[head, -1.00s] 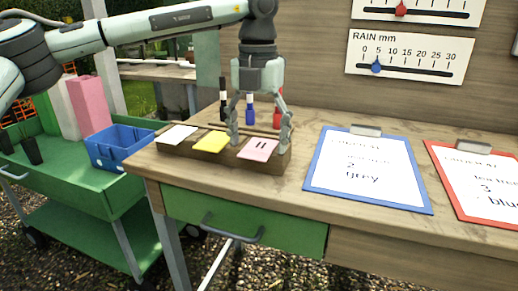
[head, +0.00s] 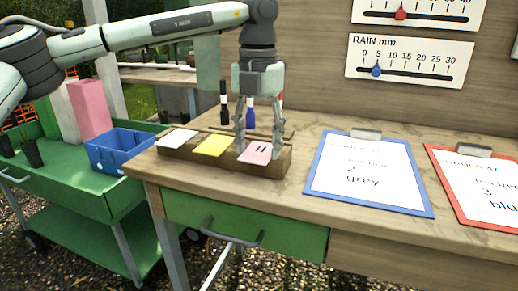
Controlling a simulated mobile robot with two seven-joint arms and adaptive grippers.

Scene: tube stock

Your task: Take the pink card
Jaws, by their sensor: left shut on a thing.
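The pink card (head: 256,154) lies in the right place of a brown wooden holder (head: 222,166) near the left end of the bench. Dark marks show on its face. My left gripper (head: 258,152) points down over the holder with its fingers at the pink card, shut on it. The card still sits at the holder. A yellow card (head: 214,145) is in the middle of the holder and a white card (head: 177,138) at its left. My right gripper is not in view.
Marker pens (head: 249,110) stand behind the holder. A blue clipboard (head: 428,214) and a red clipboard (head: 433,160) lie to the right. A blue bin (head: 106,156) sits on the green cart (head: 66,185) at left. Gauges hang on the wall.

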